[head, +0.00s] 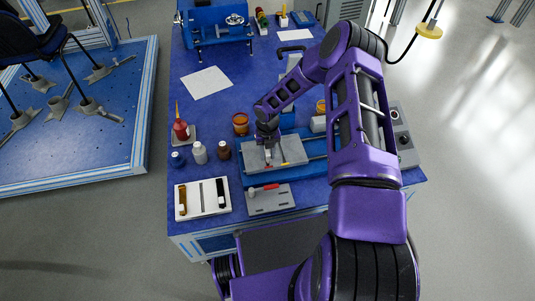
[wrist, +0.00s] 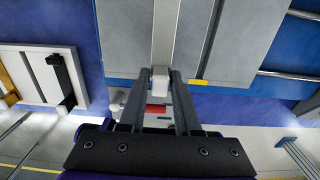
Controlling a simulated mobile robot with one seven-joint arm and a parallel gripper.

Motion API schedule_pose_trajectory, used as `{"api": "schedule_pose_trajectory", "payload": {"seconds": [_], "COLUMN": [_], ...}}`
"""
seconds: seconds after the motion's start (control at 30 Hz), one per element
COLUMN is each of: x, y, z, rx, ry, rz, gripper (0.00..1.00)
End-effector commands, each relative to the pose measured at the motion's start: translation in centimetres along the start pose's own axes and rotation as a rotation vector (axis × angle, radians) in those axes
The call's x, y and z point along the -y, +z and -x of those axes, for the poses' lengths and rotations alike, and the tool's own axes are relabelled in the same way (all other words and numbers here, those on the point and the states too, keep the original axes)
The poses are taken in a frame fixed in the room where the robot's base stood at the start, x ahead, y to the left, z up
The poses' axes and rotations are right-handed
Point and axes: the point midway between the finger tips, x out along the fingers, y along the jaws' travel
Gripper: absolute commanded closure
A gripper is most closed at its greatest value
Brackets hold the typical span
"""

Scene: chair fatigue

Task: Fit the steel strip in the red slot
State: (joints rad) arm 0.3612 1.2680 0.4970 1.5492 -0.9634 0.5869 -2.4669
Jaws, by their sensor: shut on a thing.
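The steel strip (wrist: 165,35) is a narrow pale bar, and its near end lies between my fingertips. My gripper (wrist: 160,77) is shut on it; in the head view my gripper (head: 268,144) is over the grey slotted block (head: 290,150). The strip runs away from my fingers over the block (wrist: 245,45), and I cannot tell whether it is in a slot or above it. A red mark (head: 268,166) shows on the block's front part, left of a yellow mark (head: 284,164). The yellow mark (wrist: 198,82) sits beside a dark slot; the red slot is not clear in the wrist view.
A white tray (head: 203,211) is at front left. Bottles (head: 199,153) and an amber jar (head: 240,123) stand left of the block. A paper sheet (head: 206,82) lies behind them.

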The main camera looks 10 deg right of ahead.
Motion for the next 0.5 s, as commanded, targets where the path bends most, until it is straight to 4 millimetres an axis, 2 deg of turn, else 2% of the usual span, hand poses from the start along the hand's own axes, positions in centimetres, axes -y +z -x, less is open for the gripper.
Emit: {"api": "schedule_pose_trajectory", "payload": {"seconds": [0.5], "x": [0.01], "y": [0.02], "z": [-0.90], "rx": [0.000], "ry": [0.000], "rz": [0.000], "gripper": [1.00]}}
